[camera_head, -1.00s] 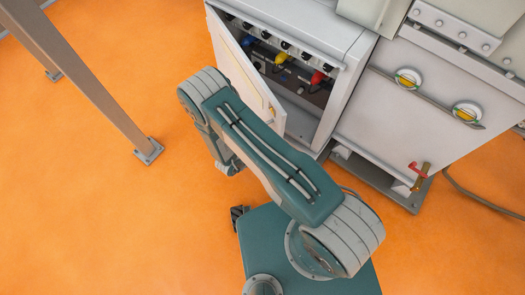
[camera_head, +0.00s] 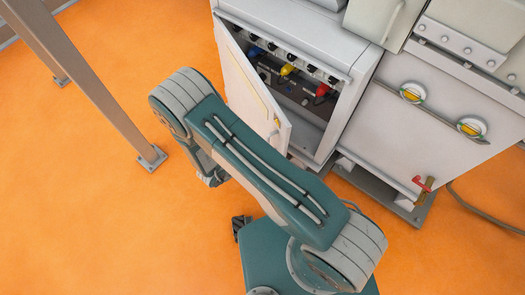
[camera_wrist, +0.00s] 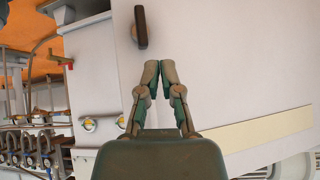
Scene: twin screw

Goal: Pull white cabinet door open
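The white cabinet door (camera_head: 250,88) stands ajar in the head view, its free edge swung out from the white cabinet (camera_head: 300,30). A small yellowish latch (camera_head: 277,121) shows near that edge. In the wrist view the pale door panel (camera_wrist: 235,75) fills the middle and right, with a dark handle (camera_wrist: 140,27) near the top. My gripper (camera_wrist: 160,66) has its two fingertips together with nothing between them, just below and right of the handle in the picture, apart from it. Whether the fingers touch the door cannot be told. In the head view my arm hides the gripper.
Inside the cabinet are blue, yellow and red connectors (camera_head: 288,70). A grey post (camera_head: 95,90) stands at left. Orange floor at left is clear.

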